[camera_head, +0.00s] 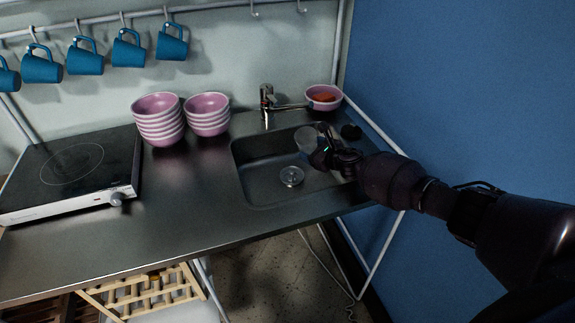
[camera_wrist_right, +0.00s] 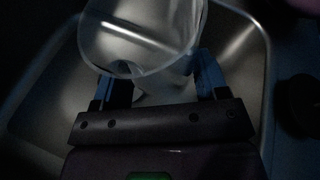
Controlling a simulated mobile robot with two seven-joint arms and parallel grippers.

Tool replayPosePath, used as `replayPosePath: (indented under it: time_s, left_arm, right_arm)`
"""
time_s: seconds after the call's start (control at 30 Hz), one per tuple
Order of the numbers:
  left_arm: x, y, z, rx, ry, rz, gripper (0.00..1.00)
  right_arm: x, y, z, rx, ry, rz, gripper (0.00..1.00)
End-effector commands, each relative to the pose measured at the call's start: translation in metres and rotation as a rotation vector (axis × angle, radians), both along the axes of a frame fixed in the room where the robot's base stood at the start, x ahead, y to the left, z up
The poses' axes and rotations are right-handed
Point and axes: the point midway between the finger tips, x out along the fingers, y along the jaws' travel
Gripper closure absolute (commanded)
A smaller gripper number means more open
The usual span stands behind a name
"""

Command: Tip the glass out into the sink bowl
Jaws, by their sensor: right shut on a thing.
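My right gripper (camera_head: 318,155) reaches in from the right over the sink bowl (camera_head: 255,165). The glass looks tilted. I cannot tell whether anything is in it. The sink drain (camera_head: 291,177) shows below and left of the gripper. My left gripper is not in view.
A tap (camera_head: 268,98) stands behind the sink, its spout reaching right. A pink bowl (camera_head: 323,92) with orange contents stands at the back right. Two stacks of pink bowls (camera_head: 158,120) and a hotplate (camera_head: 70,170) stand to the left. Blue mugs (camera_head: 86,58) hang above.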

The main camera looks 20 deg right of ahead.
Motion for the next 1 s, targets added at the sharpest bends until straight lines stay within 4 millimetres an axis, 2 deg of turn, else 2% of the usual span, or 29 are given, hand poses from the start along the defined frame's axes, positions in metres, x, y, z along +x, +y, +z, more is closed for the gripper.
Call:
replayPosePath:
  time_s: [0.23, 0.3, 0.43, 1.0]
  left_arm:
    - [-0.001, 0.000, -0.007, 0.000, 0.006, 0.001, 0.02]
    - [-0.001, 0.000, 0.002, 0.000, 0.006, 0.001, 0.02]
    - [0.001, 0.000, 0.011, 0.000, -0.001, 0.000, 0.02]
    - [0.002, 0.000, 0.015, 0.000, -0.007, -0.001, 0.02]
  right_arm:
    - [0.007, -0.010, -0.009, 0.169, 0.117, -0.001, 0.64]
    - [0.009, -0.012, 0.004, 0.205, 0.139, 0.000, 0.64]
    - [0.010, -0.014, 0.011, 0.260, 0.176, -0.001, 0.64]
    - [0.011, -0.015, 0.015, 0.308, 0.210, 0.000, 0.64]
